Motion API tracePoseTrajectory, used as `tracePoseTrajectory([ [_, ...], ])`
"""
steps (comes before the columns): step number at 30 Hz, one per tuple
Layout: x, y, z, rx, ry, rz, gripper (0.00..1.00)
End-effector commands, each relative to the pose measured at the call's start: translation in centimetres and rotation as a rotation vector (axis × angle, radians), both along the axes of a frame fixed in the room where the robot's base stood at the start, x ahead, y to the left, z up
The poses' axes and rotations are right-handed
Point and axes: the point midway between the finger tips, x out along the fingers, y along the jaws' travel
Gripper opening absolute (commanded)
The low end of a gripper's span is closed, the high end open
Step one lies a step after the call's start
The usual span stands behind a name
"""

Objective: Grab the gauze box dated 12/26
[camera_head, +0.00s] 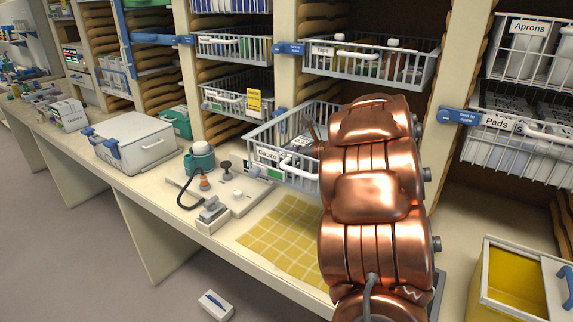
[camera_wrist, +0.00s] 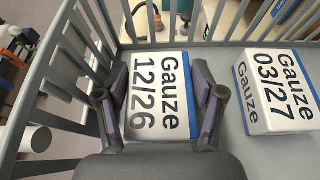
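The white gauze box marked 12/26 (camera_wrist: 157,97) lies label up in a grey wire basket, with a blue edge on its right. My gripper (camera_wrist: 160,88) straddles it, one finger along each side. The fingers are very close to its sides; I cannot tell whether they touch. A second gauze box marked 03/27 (camera_wrist: 280,90) lies to the right, apart from my fingers.
The basket's bars (camera_wrist: 52,100) rise close on the left of my gripper. Above hangs a basket labelled Tape (camera_head: 322,50); the Pads basket (camera_head: 497,123) is at right. Below are a yellow checked cloth (camera_head: 285,235) and a yellow-lined bin (camera_head: 515,275). A white case (camera_head: 130,135) stands left on the counter.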

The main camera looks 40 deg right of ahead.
Motion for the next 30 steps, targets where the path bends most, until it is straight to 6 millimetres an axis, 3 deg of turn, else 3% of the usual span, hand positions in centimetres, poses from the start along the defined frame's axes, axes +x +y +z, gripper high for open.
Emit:
tracePoseTrajectory([
  [1,0.0,0.0,0.0,0.000,0.000,0.000,0.59],
  [10,0.0,0.0,0.0,0.000,0.000,0.000,0.29],
  [20,0.0,0.0,0.6,-0.004,-0.003,0.001,0.28],
  [30,0.0,-0.1,6.1,-0.007,-0.005,0.000,0.28],
])
